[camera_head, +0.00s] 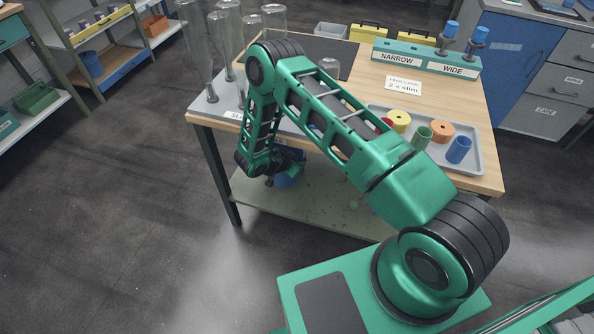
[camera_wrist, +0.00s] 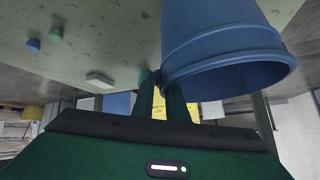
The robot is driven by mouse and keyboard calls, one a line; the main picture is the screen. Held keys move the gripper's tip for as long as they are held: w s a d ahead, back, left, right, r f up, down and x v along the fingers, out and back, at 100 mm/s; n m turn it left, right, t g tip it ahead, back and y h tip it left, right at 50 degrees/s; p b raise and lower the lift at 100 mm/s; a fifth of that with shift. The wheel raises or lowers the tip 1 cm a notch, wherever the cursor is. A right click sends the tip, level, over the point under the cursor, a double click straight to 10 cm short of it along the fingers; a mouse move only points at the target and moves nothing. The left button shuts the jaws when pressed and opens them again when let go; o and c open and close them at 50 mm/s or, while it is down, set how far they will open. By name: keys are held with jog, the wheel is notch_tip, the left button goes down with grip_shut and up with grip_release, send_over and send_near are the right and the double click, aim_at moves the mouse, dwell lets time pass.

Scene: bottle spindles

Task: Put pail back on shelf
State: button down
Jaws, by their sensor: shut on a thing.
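The blue pail (camera_head: 288,180) shows partly behind my arm in the head view, beside the left part of the workbench's lower shelf (camera_head: 325,207). In the wrist view the pail (camera_wrist: 215,40) fills the upper right, its rim near my fingers. My gripper (camera_wrist: 168,100) is shut on the pail at its rim. In the head view my gripper (camera_head: 272,172) is low at the bench's left front, and its fingers are hard to make out. I cannot tell whether the pail touches the lower shelf.
Glass bottles on spindles (camera_head: 222,45) stand at the bench top's left. A grey tray (camera_head: 485,158) holds coloured spools and cups at the right. A table leg (camera_head: 221,180) stands close left of my gripper. Side shelves (camera_head: 125,55) stand far left; the floor between is clear.

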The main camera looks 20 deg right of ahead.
jog(key=shift+w+d+f, duration=0.1)
jog(key=shift+w+f, duration=0.05)
jog(key=shift+f, duration=1.9)
jog(key=c, duration=1.8)
grip_release()
jog(key=shift+f, duration=0.1)
jog(key=shift+o, duration=0.2)
jog(key=v, duration=1.2)
